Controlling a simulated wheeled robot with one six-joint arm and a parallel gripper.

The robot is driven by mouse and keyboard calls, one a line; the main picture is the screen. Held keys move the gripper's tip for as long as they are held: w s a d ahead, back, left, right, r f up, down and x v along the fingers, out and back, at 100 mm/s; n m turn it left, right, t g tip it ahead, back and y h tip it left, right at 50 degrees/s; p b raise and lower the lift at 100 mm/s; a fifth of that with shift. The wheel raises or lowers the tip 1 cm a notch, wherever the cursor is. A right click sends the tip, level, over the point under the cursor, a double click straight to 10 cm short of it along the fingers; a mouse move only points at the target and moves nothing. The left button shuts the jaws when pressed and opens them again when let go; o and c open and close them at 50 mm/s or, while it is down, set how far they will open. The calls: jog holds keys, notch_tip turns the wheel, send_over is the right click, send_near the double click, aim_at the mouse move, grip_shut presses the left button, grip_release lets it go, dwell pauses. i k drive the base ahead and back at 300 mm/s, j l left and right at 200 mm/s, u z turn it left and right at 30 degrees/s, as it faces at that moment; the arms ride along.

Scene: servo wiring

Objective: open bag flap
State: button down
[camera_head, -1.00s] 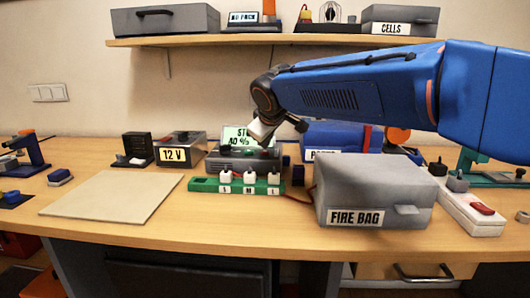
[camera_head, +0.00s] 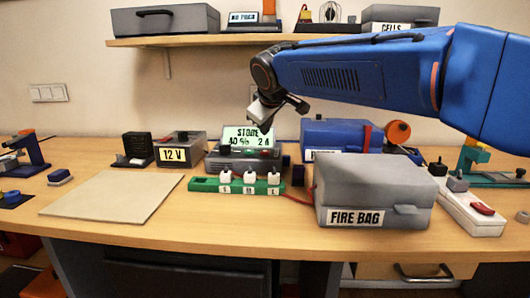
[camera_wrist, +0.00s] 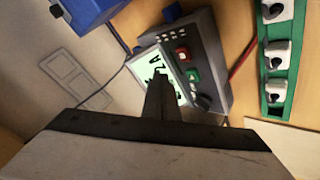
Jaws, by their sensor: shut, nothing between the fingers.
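The grey fire bag (camera_head: 372,192) sits at the front right of the bench, its lid flap lying closed on top. A small grey tab (camera_head: 405,210) sticks out from its front, right of the "FIRE BAG" label. My gripper (camera_head: 266,127) is shut and empty. It hangs above the charger, to the left of and higher than the bag, not touching it. In the wrist view my gripper (camera_wrist: 158,95) shows its fingers together in front of the charger's screen. The bag is not visible in the wrist view.
The charger (camera_head: 228,160) with a lit screen stands behind a green board (camera_head: 235,186) with white plugs. It also shows in the wrist view (camera_wrist: 200,62). A blue case (camera_head: 342,137) is behind the bag, a power strip (camera_head: 470,214) right of it. A bare mat (camera_head: 110,208) lies left.

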aim_at(342, 180)
jog(key=k+l, duration=0.15)
jog(key=k, duration=0.35)
jog(key=k+l, duration=0.1)
jog(key=k, duration=0.4)
